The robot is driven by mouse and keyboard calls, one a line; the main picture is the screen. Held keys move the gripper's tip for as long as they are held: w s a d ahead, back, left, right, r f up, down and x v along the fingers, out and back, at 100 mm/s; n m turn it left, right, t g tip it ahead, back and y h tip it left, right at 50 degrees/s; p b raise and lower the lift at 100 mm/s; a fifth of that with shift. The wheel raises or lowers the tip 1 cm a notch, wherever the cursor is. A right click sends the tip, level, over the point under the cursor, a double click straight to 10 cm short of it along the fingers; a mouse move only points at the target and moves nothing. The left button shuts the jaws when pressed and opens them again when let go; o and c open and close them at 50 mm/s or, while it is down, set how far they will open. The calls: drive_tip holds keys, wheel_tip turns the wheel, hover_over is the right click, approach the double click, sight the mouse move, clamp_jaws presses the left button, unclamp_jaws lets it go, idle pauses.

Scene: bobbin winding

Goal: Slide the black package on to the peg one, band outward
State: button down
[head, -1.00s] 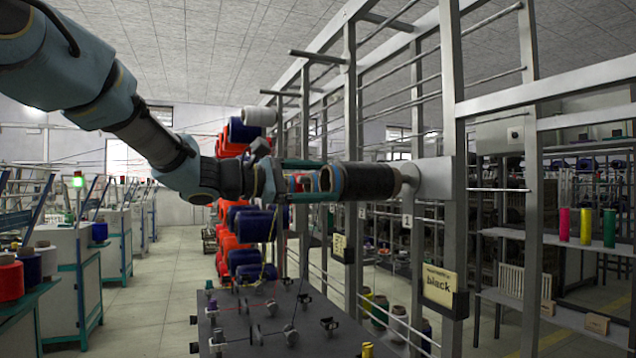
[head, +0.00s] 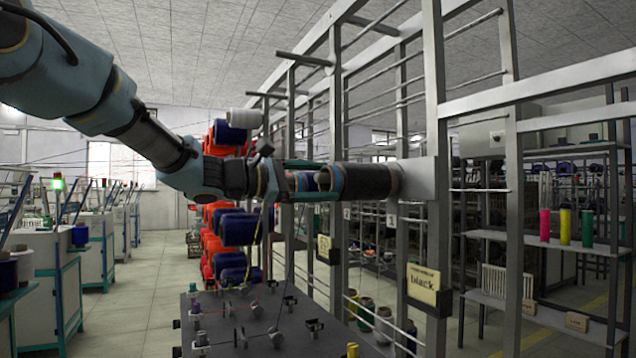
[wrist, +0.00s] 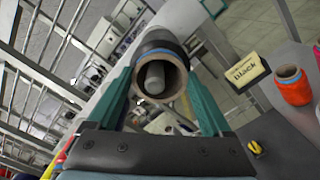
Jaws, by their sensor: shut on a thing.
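The black package (head: 365,181) is a dark cylinder on a pale hollow tube, lying level in the head view. My gripper (head: 328,181) is shut on its near end, with one teal finger above and one below. A blue and tan band (head: 337,181) rings the end facing my gripper. The package's far end is at or very close to the light grey bracket plate (head: 419,180). In the wrist view, the grey rounded end of the peg (wrist: 154,77) shows inside the tube of the package (wrist: 163,41), so the package is around it. The peg's base is hidden.
A sign reading "black" (head: 424,284) hangs on the frame post below. Metal posts (head: 434,120) and rails stand around the bracket. A dark table (head: 250,345) with small fittings is below my arm. Red and blue packages (head: 232,225) are stacked behind my gripper.

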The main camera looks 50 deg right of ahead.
drive_tip(key=shift+f+b, duration=0.45)
drive_tip(key=shift+b, duration=0.3)
idle(0.5)
unclamp_jaws()
drive_tip(key=shift+w+a, duration=0.1)
drive_tip(key=b+v, duration=0.3)
drive_tip(key=v, duration=0.7)
drive_tip(key=shift+a, duration=0.3)
drive_tip(key=w+a+f+t+y+p, duration=0.1)
drive_tip(key=w+a+f+t+y, duration=0.25)
drive_tip(key=a+f, duration=0.6)
drive_tip(key=w+a+f+t+y, duration=0.2)
drive_tip(key=w+a+f+y, duration=0.35)
drive_tip(key=f, duration=0.75)
drive_tip(key=s+a+f+m+y, duration=0.1)
drive_tip(key=a+f, duration=0.4)
drive_tip(key=a, duration=0.6)
drive_tip(key=s+a+f+m+t+y+p, duration=0.1)
drive_tip(key=a+f+y, duration=0.3)
drive_tip(key=a, duration=0.6)
drive_tip(key=s+a+f+m+t+y+p, duration=0.1)
drive_tip(key=s+a+f+m+y, duration=0.1)
drive_tip(key=a+f, duration=0.4)
drive_tip(key=s+a, duration=0.1)
drive_tip(key=a, duration=0.4)
drive_tip(key=shift+a+f+y, duration=0.15)
drive_tip(key=shift+a+y, duration=0.15)
drive_tip(key=shift+a, duration=0.05)
